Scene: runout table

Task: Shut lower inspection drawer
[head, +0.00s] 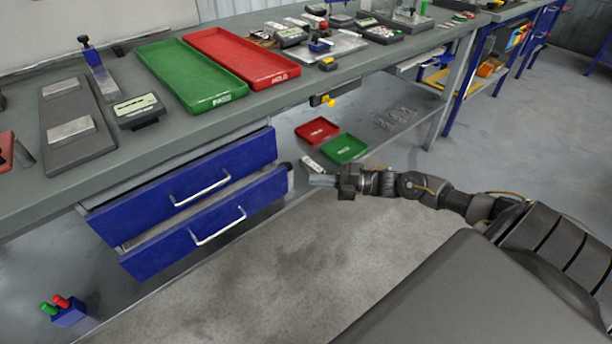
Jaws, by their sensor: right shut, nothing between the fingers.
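The lower inspection drawer (208,238) is blue with a silver bar handle and stands pulled out a little from under the bench. Above it, the upper drawer (184,184), also blue with a silver handle, sits further in; a pale strip of the lower drawer's inside shows between the two fronts. My right gripper (324,181) is shut and empty, to the right of the lower drawer's right end and apart from its handle. My left gripper is not in view.
The bench top (210,130) overhangs the drawers and carries a green tray (206,103), a red tray (262,84) and gauges. Small red (317,131) and green (344,148) trays lie on the lower shelf. A blue block (69,316) with red and green pegs sits at lower left. Floor before the drawers is clear.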

